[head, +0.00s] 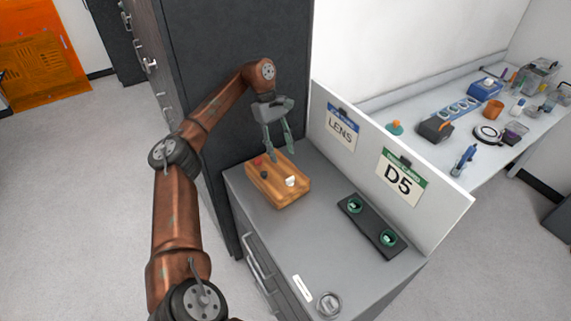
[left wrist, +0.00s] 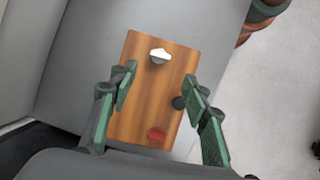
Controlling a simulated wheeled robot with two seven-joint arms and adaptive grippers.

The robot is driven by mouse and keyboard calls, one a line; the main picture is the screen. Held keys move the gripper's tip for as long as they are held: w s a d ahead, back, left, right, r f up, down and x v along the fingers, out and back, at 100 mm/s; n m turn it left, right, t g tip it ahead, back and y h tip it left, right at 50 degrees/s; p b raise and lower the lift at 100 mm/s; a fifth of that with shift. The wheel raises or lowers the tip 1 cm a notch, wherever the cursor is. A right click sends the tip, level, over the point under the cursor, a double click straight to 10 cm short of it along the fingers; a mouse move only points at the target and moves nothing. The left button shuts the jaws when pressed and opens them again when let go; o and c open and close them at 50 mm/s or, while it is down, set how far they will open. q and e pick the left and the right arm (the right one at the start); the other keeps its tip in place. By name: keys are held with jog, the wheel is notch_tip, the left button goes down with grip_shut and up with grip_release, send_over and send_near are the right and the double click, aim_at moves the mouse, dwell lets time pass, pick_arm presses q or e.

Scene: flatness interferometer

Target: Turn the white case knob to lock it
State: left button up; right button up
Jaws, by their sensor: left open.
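A wooden case (head: 278,186) lies on the grey cabinet top. It carries a white knob (head: 291,181) near its front edge, a red knob (head: 258,161) and a dark knob (head: 264,174). In the left wrist view the case (left wrist: 150,100) spans the space between the fingers, with the white knob (left wrist: 160,56) at the far end, the red knob (left wrist: 156,134) at the near end and the dark knob (left wrist: 179,102) by the right finger. My left gripper (head: 281,156) is open and empty above the back of the case, apart from the white knob. My right gripper is out of view.
A black tray (head: 371,228) with two green-rimmed holders sits to the right on the cabinet (head: 290,235). A round clear dish (head: 329,304) and a white strip (head: 302,288) lie at the front. A white panel (head: 440,205) with LENS and D5 signs stands behind.

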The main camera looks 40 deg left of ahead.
pick_arm(q)
jog(key=shift+v, duration=1.15)
